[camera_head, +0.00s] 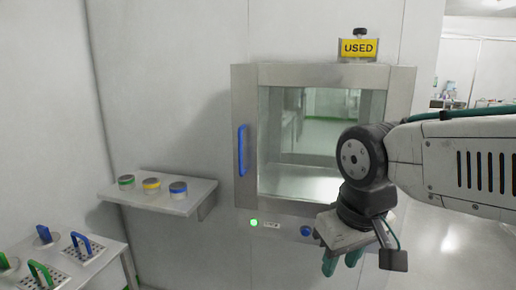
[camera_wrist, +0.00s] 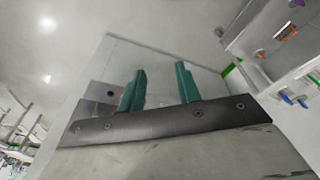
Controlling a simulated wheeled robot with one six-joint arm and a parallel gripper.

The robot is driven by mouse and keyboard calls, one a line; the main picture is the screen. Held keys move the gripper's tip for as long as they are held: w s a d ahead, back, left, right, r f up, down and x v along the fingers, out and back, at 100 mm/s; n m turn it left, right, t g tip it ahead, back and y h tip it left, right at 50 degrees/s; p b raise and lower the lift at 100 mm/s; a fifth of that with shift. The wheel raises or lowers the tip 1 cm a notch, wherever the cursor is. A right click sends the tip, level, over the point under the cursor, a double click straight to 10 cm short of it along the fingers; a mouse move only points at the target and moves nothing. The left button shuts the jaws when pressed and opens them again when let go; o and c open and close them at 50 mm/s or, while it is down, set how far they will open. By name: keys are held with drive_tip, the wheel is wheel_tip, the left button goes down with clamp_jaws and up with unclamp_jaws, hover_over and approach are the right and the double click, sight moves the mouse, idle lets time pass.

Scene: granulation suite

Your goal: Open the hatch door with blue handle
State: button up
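The hatch (camera_head: 326,75) is a grey metal-framed window unit in the white wall, in the middle of the head view. Its blue handle (camera_head: 243,150) is an upright bar on the left side of the frame. The door looks flush with the frame; a bright chamber and a room beyond show through the window. My gripper (camera_head: 341,264) is below and right of the handle, in front of the hatch's lower right, and touches nothing visible. Its two teal fingers stand apart and empty in the wrist view (camera_wrist: 160,88). My arm hides the hatch's right side.
A wall shelf (camera_head: 150,198) with several coloured-band jars is left of the hatch. A lower table (camera_head: 100,262) holds blue and green handled pieces. A green light (camera_head: 254,222) and blue button (camera_head: 306,231) sit below the hatch. A yellow USED sign (camera_head: 358,47) is above.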

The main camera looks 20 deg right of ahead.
drive_tip(key=w+d+r+t+h, duration=0.1)
drive_tip(key=w+d+t, duration=0.15)
drive_tip(key=w, duration=0.85)
drive_tip(key=w+d+r+t, duration=0.15)
drive_tip(key=w+t, duration=0.25)
drive_tip(key=w, duration=0.7)
drive_tip(key=r+n+t+y, duration=0.2)
drive_tip(key=n+t+y, duration=0.2)
drive_tip(key=t+y, duration=0.4)
hover_over(241, 174)
drive_tip(key=shift+w, duration=0.45)
clamp_jaws()
